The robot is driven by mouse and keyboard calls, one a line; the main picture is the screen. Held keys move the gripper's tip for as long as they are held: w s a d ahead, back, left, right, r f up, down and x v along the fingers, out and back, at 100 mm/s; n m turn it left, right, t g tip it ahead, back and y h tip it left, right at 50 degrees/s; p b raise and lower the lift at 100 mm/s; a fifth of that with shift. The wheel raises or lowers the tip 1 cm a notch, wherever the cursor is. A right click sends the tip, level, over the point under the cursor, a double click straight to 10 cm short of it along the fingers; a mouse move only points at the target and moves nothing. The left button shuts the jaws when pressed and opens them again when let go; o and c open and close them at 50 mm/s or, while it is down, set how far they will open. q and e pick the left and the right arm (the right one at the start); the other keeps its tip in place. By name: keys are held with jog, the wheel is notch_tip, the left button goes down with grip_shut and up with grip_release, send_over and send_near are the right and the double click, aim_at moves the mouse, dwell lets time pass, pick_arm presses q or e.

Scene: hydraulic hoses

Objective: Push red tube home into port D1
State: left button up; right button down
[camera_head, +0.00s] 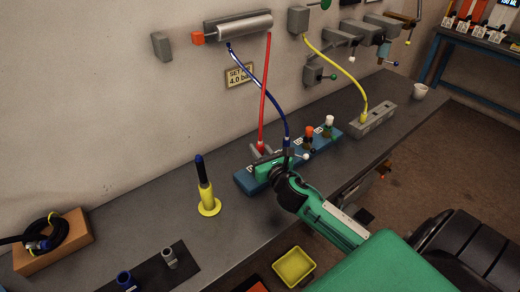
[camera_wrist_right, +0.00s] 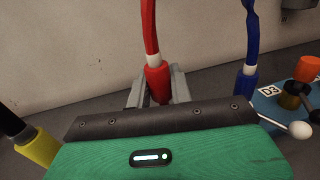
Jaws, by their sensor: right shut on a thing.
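The red tube (camera_head: 264,105) hangs from the wall cylinder down to the blue manifold block (camera_head: 243,183) on the bench. My right gripper (camera_head: 261,150) is at the block's left part, shut on the red tube's end. In the right wrist view, the red end sleeve (camera_wrist_right: 158,84) stands nearly upright between the grey fingers (camera_wrist_right: 157,92), with a white band above it. Port D1 and the sleeve's lower end are hidden behind my gripper body, so I cannot tell how deep the tube sits. My left gripper is out of view.
A blue tube (camera_head: 266,90) stands in the block close right of my gripper; a D3 label (camera_wrist_right: 268,91) shows beside it. Orange (camera_head: 309,131) and white (camera_head: 329,120) caps are farther right. A yellow-and-blue post (camera_head: 205,187) stands left, with bare bench between.

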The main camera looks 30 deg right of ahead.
dwell(0.3)
jog(key=shift+f+b, duration=0.95)
jog(key=shift+f, duration=0.75)
jog(key=shift+r, duration=0.15)
jog(key=shift+r+p, duration=1.2)
jog(key=shift+p, duration=0.2)
jog(key=shift+p, duration=0.55)
dwell(0.9)
jog(key=shift+f+b, duration=0.95)
jog(key=shift+f, duration=0.35)
jog(key=c, duration=1.2)
grip_release()
jog(key=shift+o, duration=0.2)
